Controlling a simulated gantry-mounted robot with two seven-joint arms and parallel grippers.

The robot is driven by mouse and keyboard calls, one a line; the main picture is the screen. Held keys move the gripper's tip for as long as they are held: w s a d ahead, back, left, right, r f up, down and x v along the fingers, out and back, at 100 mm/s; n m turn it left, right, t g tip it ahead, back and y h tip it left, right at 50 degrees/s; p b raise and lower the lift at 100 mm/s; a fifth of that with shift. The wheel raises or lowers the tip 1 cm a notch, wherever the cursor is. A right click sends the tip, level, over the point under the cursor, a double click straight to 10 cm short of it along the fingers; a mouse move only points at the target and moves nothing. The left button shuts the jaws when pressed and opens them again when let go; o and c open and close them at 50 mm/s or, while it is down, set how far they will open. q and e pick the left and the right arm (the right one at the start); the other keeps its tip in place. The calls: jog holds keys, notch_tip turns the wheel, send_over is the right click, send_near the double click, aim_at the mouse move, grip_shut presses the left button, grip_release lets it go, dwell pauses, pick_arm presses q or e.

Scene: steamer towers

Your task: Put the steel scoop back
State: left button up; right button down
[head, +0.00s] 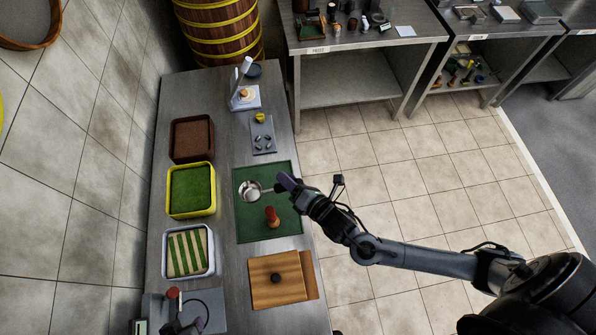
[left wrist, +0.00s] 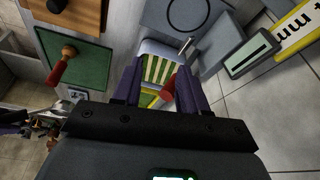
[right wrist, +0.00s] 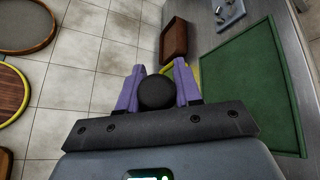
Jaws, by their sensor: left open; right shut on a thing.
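The steel scoop (head: 249,190) has a round, shiny bowl and shows over the green mat (head: 262,231) in the head view. My right gripper (head: 285,182) is shut on it at the mat's right side. In the right wrist view a dark round end (right wrist: 157,92), probably the scoop's handle, sits between the fingers; the bowl is hidden there. I cannot tell whether the bowl touches the mat. My left gripper (left wrist: 160,88) is open near the counter's front end.
A brown bin (head: 191,120), a yellow-rimmed green bin (head: 215,168) and a striped bin (head: 211,268) line the left side. A wooden board (head: 291,294) with a black knob lies nearer; a grey tray (head: 263,151) lies beyond the mat.

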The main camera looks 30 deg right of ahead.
jog(key=w+d+r+n+y, duration=0.1)
jog(key=w+r, duration=0.1)
jog(key=w, duration=0.4)
jog(key=w+d+r+n+y, duration=0.1)
jog(key=w+d+r+y, duration=0.1)
jog(key=w, duration=0.5)
notch_tip(320, 180, down, 14)
jog(key=b, duration=0.8)
jog(key=shift+a+g+b, duration=0.15)
jog(key=shift+g+b, duration=0.15)
jog(key=shift+b, duration=0.05)
